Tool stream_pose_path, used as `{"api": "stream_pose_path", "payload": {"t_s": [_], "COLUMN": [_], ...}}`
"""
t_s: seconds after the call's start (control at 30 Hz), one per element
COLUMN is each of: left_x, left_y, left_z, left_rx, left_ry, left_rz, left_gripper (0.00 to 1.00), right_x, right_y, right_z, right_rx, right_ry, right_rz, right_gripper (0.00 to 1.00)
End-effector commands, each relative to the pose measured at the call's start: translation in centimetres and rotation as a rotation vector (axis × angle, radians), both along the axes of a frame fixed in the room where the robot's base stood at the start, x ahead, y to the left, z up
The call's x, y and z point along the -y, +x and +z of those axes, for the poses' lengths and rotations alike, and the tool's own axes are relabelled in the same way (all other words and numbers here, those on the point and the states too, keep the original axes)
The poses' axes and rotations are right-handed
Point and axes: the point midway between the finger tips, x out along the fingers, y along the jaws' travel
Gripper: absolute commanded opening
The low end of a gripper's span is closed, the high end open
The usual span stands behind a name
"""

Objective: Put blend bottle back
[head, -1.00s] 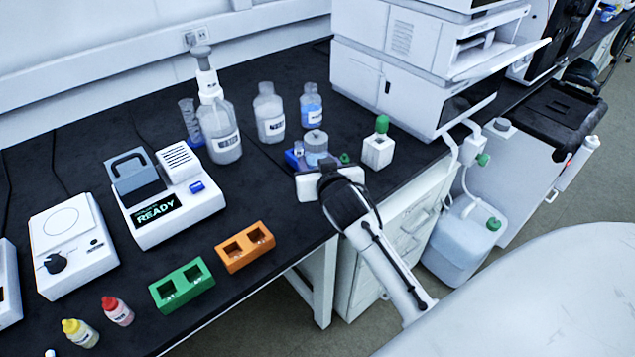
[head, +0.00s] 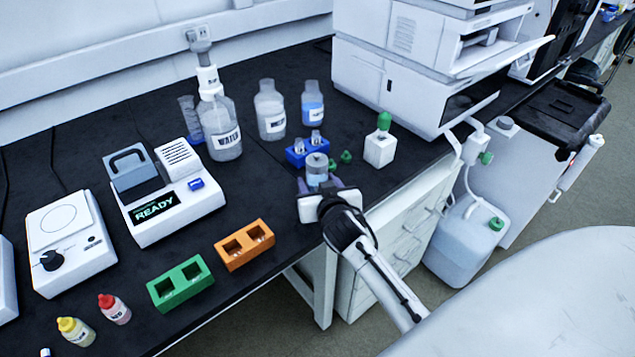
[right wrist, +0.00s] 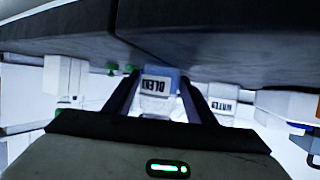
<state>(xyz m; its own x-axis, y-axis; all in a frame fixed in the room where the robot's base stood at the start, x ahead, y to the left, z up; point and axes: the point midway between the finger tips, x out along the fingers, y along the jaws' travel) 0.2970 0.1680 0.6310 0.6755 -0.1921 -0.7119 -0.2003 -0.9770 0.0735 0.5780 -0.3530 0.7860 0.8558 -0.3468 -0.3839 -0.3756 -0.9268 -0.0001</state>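The blend bottle (head: 317,168) is a small clear bottle with a grey top and bluish contents, near the bench's front edge. My right gripper (head: 319,182) is shut on it from the front. My left gripper is not in view.
A blue rack (head: 296,158) with small vials stands just behind the bottle, beside loose green caps (head: 346,156). Orange (head: 245,245) and green (head: 181,284) holders lie left.

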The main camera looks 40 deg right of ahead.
Motion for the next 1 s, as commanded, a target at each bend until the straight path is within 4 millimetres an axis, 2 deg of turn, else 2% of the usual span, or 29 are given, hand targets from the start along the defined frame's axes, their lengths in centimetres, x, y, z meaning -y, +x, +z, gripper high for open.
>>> {"api": "stream_pose_path", "payload": {"t_s": [0.3, 0.4, 0.47, 0.8, 1.0], "left_x": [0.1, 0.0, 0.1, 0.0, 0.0], "left_y": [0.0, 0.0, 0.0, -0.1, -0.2], "left_z": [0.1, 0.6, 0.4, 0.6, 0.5], "left_rx": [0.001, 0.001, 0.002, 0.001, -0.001], "left_ry": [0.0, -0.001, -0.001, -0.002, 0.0], "left_rz": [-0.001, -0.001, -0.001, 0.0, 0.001], "left_gripper": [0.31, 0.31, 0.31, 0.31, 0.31], "right_x": [0.0, 0.0, -0.3, -2.2, -2.6], "right_y": [0.0, 0.0, -0.6, -5.3, -6.4], "right_z": [0.1, 0.7, 0.6, 2.7, 3.3], "right_rx": [0.0, 0.001, 0.0, -0.001, 0.0], "right_ry": [0.0, -0.001, 0.001, 0.002, 0.0], "right_rz": [0.0, 0.0, 0.001, -0.001, 0.0], "right_gripper": [0.62, 0.62, 0.62, 0.62, 0.62]}}
